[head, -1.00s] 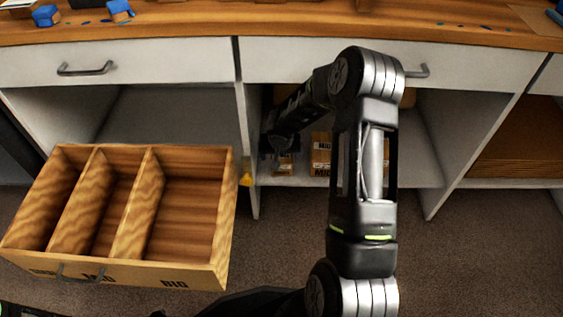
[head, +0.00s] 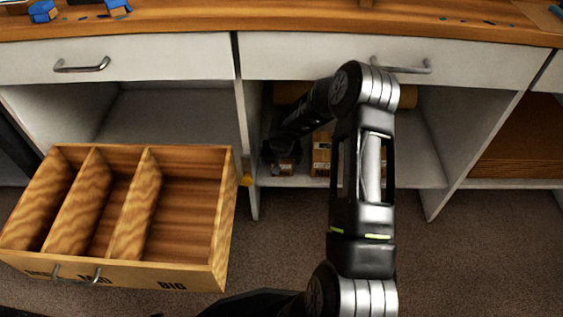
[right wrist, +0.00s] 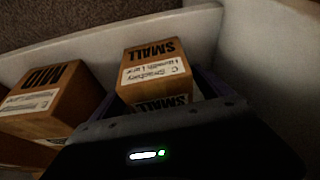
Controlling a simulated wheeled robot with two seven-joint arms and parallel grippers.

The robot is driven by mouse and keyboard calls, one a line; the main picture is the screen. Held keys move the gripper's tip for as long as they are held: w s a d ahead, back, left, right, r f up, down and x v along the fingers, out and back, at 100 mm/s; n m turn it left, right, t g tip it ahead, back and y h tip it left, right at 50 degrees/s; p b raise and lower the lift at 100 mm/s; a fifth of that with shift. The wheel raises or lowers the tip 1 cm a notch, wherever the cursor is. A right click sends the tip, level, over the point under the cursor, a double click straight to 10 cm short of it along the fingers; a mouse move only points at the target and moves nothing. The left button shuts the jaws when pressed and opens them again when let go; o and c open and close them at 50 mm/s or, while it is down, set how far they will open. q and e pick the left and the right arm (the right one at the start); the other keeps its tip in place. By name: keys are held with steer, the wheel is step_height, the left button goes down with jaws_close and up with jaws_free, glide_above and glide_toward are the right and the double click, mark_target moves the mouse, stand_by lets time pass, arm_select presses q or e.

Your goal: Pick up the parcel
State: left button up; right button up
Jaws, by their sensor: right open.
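A small brown parcel (head: 283,169) marked SMALL, with a white label, sits on the shelf inside the middle cabinet bay. It also shows in the right wrist view (right wrist: 156,72). My right gripper (head: 281,150) is inside the bay at this parcel, open. In the right wrist view the parcel stands just beyond the gripper's dark body, which hides its lower part; I cannot tell whether the fingers touch it. A larger parcel (head: 321,155) marked MID stands to the right in the head view, and it also shows at left in the right wrist view (right wrist: 48,100). My left gripper is not in view.
A wooden drawer box (head: 225,215) with several compartments, marked MID and BIG along its front, stands at the left. The cabinet's divider (head: 249,150) is close left of the gripper. White drawer fronts (head: 465,65) overhang the bay. The left bay (head: 165,120) is empty.

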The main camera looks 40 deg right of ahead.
steer(key=shift+c, duration=0.4)
steer(key=c, duration=1.7)
